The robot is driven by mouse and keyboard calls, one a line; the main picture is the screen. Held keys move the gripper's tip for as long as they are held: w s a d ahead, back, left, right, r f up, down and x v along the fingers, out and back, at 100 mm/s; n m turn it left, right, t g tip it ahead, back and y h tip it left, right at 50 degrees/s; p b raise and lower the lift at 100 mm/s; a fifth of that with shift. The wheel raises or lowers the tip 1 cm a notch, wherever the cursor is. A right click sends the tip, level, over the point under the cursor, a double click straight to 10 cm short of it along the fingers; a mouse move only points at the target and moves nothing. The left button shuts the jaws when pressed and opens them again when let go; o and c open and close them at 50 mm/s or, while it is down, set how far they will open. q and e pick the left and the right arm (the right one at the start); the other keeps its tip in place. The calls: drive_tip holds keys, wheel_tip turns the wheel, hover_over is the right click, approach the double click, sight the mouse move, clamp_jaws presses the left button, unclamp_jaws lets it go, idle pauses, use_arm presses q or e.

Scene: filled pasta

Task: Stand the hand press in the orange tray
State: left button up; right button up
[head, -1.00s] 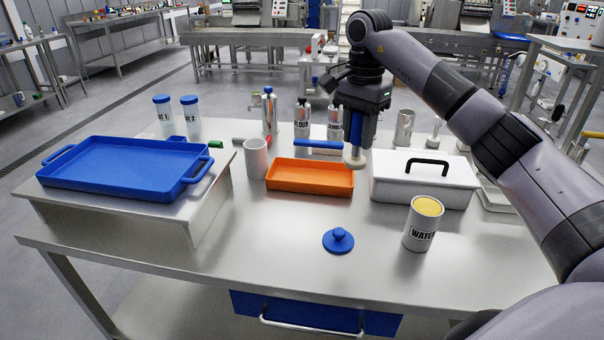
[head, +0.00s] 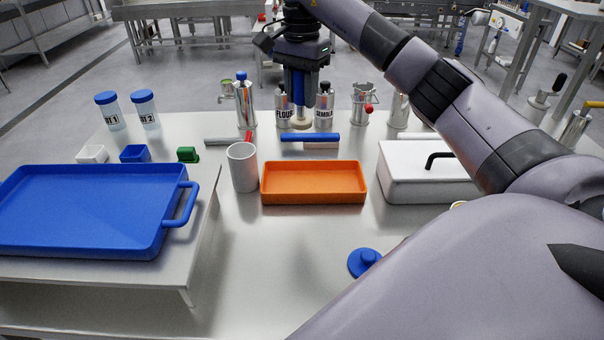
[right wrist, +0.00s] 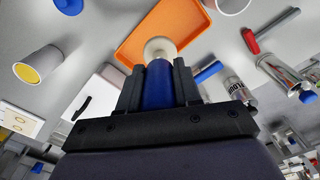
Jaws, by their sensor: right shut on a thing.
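My right gripper (head: 301,72) is shut on the hand press, a blue handle (head: 298,84) with a pale round foot (head: 302,124). The press hangs upright, foot down, above the back part of the table. In the head view it appears beyond the orange tray (head: 314,198) and in front of the flour shaker. In the right wrist view the blue handle (right wrist: 159,86) sits between the fingers, and the pale foot (right wrist: 160,49) overlaps the orange tray (right wrist: 150,18). The tray looks empty. My left gripper is not in view.
A white cup (head: 242,168) stands just left of the tray, and a white lidded box (head: 425,178) stands to its right. A blue-handled tool (head: 309,137) lies behind it. Shakers (head: 324,108) and bottles stand farther back. A blue lid (head: 364,262) lies in front.

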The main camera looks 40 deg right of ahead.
sight(302, 119)
wheel_tip(302, 119, down, 20)
drive_tip(key=shift+r, duration=0.1)
idle(0.4)
drive_tip(key=shift+f, duration=0.2)
drive_tip(key=o, duration=0.9)
drive_tip(key=shift+r, duration=0.1)
wheel_tip(302, 119, up, 12)
drive_tip(key=shift+r, duration=0.15)
drive_tip(key=shift+s, duration=0.1)
